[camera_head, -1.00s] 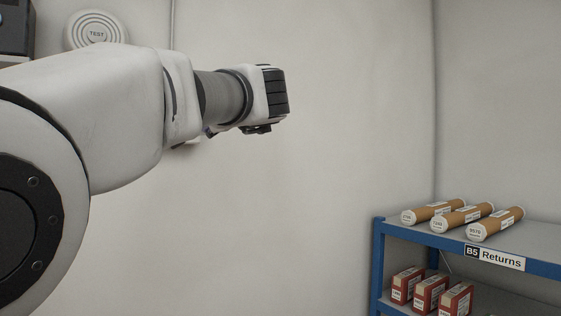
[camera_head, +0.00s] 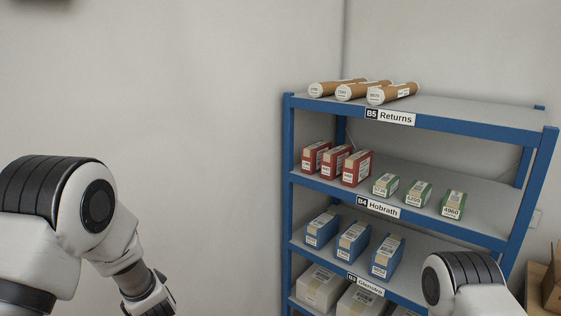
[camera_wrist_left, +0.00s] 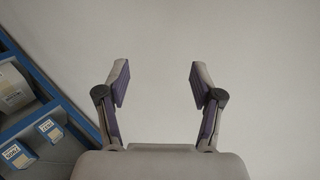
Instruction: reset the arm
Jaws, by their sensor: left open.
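My left gripper (camera_wrist_left: 155,88) is open and empty in the left wrist view, with its two fingers apart in front of a bare pale wall. In the head view my left arm comes in from the lower left, bent downward. Its wrist (camera_head: 150,300) shows at the bottom edge, and the fingers are out of that view. Part of my right arm (camera_head: 465,285) shows at the lower right. My right gripper is not in view.
A blue shelf rack (camera_head: 460,118) stands right of centre. Its top holds cardboard tubes (camera_head: 393,93); lower shelves hold red boxes (camera_head: 357,168), green boxes (camera_head: 418,194), blue boxes (camera_head: 387,257) and white parcels (camera_head: 320,288). A brown carton (camera_head: 551,290) is at far right. The wall at left is clear.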

